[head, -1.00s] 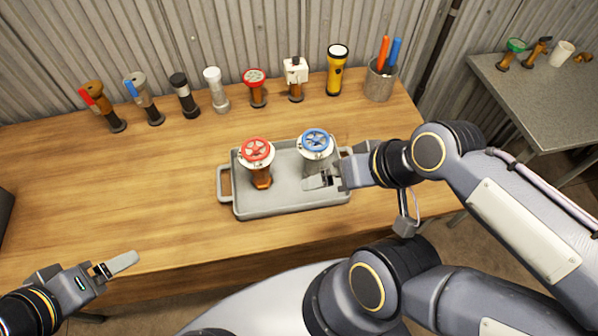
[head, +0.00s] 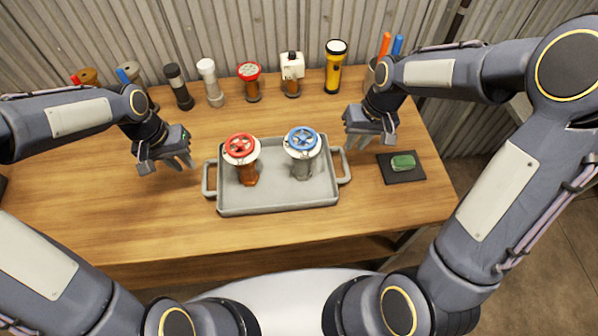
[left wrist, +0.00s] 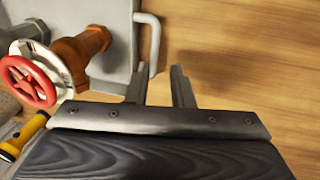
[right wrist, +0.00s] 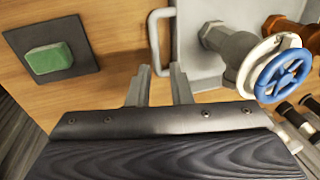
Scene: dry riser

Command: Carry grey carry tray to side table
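The grey carry tray (head: 280,203) lies on the wooden table with a loop handle at each end. An orange-brown valve with a red handwheel (head: 242,148) and a grey valve with a blue handwheel (head: 302,140) stand upright in it. My left gripper (head: 180,166) is open and empty, above the table just left of the left handle (head: 207,180); that handle shows beyond the fingers in the left wrist view (left wrist: 153,45). My right gripper (head: 372,140) is above and just right of the right handle (head: 345,166). Its fingers are apart and empty in the right wrist view (right wrist: 160,87).
A black pad (head: 402,174) with a green block lies right of the tray. Fittings and a yellow flashlight (head: 335,68) line the table's back, beside a pen cup partly hidden by my right arm. The front and left of the wooden table (head: 110,220) are clear.

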